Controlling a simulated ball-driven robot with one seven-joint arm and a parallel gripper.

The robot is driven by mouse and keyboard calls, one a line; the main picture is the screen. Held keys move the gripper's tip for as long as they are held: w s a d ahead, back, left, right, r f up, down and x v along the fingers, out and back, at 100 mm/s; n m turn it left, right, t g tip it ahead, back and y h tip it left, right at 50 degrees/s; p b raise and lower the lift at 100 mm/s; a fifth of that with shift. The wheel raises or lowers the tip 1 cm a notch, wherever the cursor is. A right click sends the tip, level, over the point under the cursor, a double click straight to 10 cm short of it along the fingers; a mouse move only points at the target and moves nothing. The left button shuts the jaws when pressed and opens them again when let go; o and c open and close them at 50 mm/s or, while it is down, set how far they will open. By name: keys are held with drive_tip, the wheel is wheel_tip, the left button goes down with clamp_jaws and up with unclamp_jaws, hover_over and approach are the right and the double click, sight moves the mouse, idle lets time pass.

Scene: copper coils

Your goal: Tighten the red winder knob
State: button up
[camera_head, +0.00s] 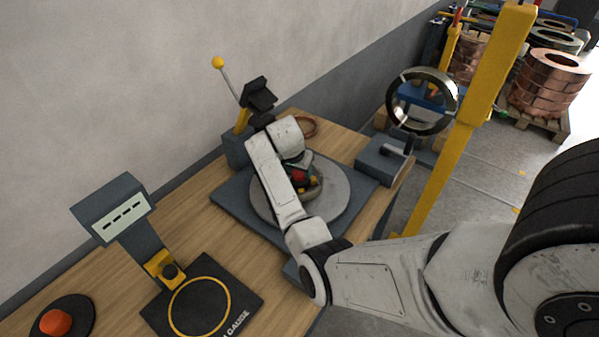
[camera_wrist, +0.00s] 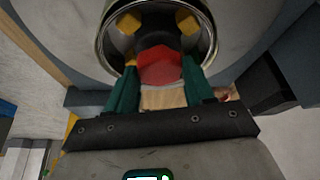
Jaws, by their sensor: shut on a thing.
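The red winder knob (camera_wrist: 158,66) shows in the wrist view at the middle of a shiny metal ring with yellow blocks inside. My gripper (camera_wrist: 160,88) has its two green fingers on either side of the knob and is shut on it. In the head view the knob (camera_head: 299,175) is a small red patch on the winder's round grey plate (camera_head: 262,205), partly hidden by my arm. The fingertips are hard to make out there.
A gauge pad (camera_head: 228,310) with a yellow ring, a grey display (camera_head: 113,208) and a red button (camera_head: 55,322) stand on the wooden bench at the left. A lever with a yellow ball (camera_head: 218,62) rises behind the winder. A yellow post (camera_head: 470,125) stands at the right.

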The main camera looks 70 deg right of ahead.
drive_tip(key=m+b, duration=0.1)
drive_tip(key=m, duration=0.1)
drive_tip(key=m+g+b, duration=0.1)
drive_tip(key=m+b, duration=0.1)
drive_tip(key=m+g+b, duration=0.1)
drive_tip(key=m+b, duration=0.1)
drive_tip(key=shift+w+f+y, duration=0.2)
drive_tip(key=shift+w+y, duration=0.1)
drive_tip(key=shift+y, duration=0.1)
drive_tip(key=m+g+y+b, duration=0.1)
drive_tip(key=m+b, duration=0.2)
drive_tip(key=m, duration=0.1)
drive_tip(key=shift+d, duration=0.1)
drive_tip(key=shift+r+m+g+b, duration=0.15)
drive_tip(key=shift+m+g+b, duration=0.15)
drive_tip(key=shift+m+b, duration=0.35)
drive_tip(key=shift+r+m+y, duration=0.1)
drive_tip(key=shift+m+y, duration=0.15)
drive_tip(key=shift+y, duration=0.05)
drive_tip(key=o, duration=1)
drive_tip(key=shift+o, duration=0.2)
drive_tip(key=v, duration=1)
drive_tip(key=shift+w+r+b, duration=0.25)
drive_tip(key=shift+r+b, duration=0.05)
drive_tip(key=shift+b, duration=0.15)
drive_tip(key=shift+s, duration=0.1)
